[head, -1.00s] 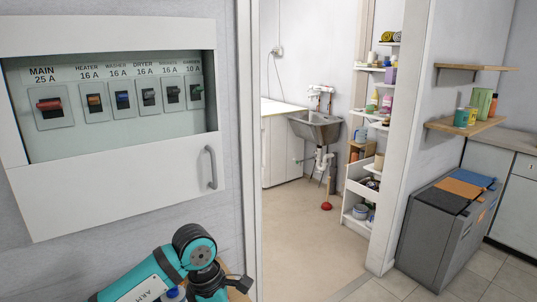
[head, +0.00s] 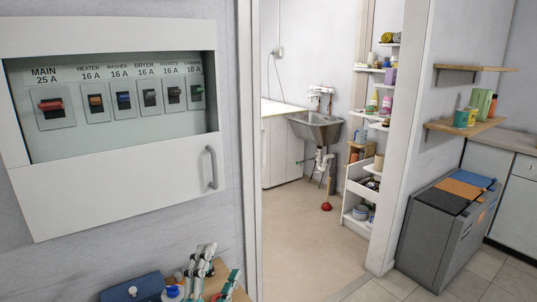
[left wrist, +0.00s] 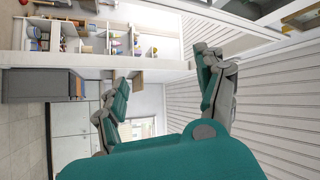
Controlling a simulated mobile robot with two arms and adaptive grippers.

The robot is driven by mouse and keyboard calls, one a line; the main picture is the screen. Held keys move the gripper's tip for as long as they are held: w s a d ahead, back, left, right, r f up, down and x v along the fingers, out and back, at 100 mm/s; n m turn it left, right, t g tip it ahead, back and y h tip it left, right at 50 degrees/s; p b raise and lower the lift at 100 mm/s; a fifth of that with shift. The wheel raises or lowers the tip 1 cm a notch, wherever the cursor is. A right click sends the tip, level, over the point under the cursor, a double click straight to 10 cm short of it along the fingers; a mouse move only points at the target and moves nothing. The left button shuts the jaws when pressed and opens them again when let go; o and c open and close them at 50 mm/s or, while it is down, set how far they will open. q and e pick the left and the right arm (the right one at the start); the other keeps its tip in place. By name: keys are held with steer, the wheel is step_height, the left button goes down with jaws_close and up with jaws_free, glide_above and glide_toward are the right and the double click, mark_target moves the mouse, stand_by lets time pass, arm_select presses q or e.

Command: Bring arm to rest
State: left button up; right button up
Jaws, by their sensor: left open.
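My left gripper (head: 216,272) shows at the bottom edge of the head view, below the breaker panel. Its grey and teal fingers point up and stand apart, with nothing seen between them. In the left wrist view the gripper (left wrist: 163,75) is open and empty, its two teal fingers spread wide. The rest of the left arm is out of the head view. My right gripper is in neither view.
An open breaker panel (head: 110,190) with labelled switches hangs on the left wall. Below it, a blue case (head: 132,288) and small items sit beside a wooden surface. A doorway shows a sink (head: 316,128) and shelves. A grey bin (head: 440,228) stands right.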

arm_select(q)
steer(key=s+a+f+n+g+y, duration=0.3)
steer(key=a+f+n+g+y, duration=0.15)
steer(key=f, duration=0.35)
steer(key=s+a+f+n+g+y, duration=0.3)
steer(key=a+f+n, duration=0.25)
steer(key=f, duration=0.35)
steer(key=s+a+f+n+g+h, duration=0.1)
steer(key=s+f+n+g, duration=0.1)
steer(key=s+f+g, duration=0.6)
steer(key=s+f+n+g, duration=0.2)
steer(key=s+f, duration=0.1)
steer(key=s, duration=0.9)
step_height(320, 180, down, 25)
steer(key=g, duration=0.1)
steer(key=s+a+f+g, duration=0.1)
steer(key=s+a+f, duration=0.1)
steer(key=s+f, duration=1.5)
steer(key=shift+a+f+m, duration=0.25)
steer(key=shift+a+m, duration=0.05)
steer(key=shift+a, duration=0.1)
